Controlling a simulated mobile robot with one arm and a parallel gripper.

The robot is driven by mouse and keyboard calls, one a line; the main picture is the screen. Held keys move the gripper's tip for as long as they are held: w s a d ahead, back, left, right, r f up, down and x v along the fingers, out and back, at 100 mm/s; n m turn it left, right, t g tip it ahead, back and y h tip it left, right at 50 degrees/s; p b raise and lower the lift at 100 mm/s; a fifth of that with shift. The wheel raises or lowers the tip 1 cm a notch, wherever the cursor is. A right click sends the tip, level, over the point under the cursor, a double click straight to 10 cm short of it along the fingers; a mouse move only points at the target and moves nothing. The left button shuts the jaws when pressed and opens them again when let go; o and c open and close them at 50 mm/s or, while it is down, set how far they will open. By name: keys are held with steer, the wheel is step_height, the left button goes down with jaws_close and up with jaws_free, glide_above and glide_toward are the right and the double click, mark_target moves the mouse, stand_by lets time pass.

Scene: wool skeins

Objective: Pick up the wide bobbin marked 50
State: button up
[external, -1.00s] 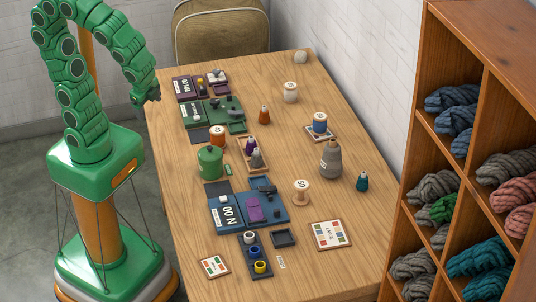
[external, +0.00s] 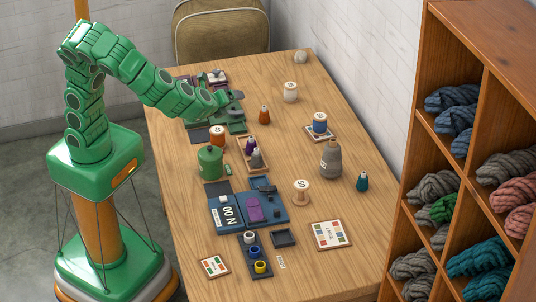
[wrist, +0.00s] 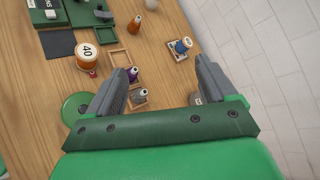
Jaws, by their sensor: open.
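A wide pale bobbin (external: 301,193) with a white top marked 50 stands upright on the table, right of the blue folder. It does not show in the wrist view. My gripper (wrist: 166,68) is open and empty, its two grey fingers spread. In the external view my gripper (external: 233,97) is above the far left part of the table, over the green case, well away from the bobbin. An orange bobbin (wrist: 86,55) marked 40 shows left of the fingers in the wrist view. Another pale bobbin (external: 290,94) stands farther back; its mark is unclear.
Purple and grey cones (external: 255,157) stand in a wooden tray. A green canister (external: 210,161), a grey bottle (external: 331,160), a teal cone (external: 362,182) and a blue bobbin (external: 320,123) stand around mid-table. The shelf of skeins (external: 425,120) rises at right.

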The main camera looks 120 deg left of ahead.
steer(key=w+f+m+t+y, duration=0.1)
steer(key=w+f+m+t, duration=0.2)
steer(key=w, duration=0.4)
steer(key=m+t+h, duration=0.2)
steer(key=m+t, duration=0.3)
steer(key=m, duration=0.8)
glide_toward(301, 199)
steer(key=r, duration=0.1)
steer(key=s+r, duration=0.1)
steer(key=r, duration=0.2)
steer(key=shift+s+d+r, duration=0.15)
steer(key=shift+d, duration=0.1)
steer(key=shift+g, duration=0.3)
steer(key=shift+x, duration=5.9)
steer(key=shift+c, duration=0.5)
jaws_close()
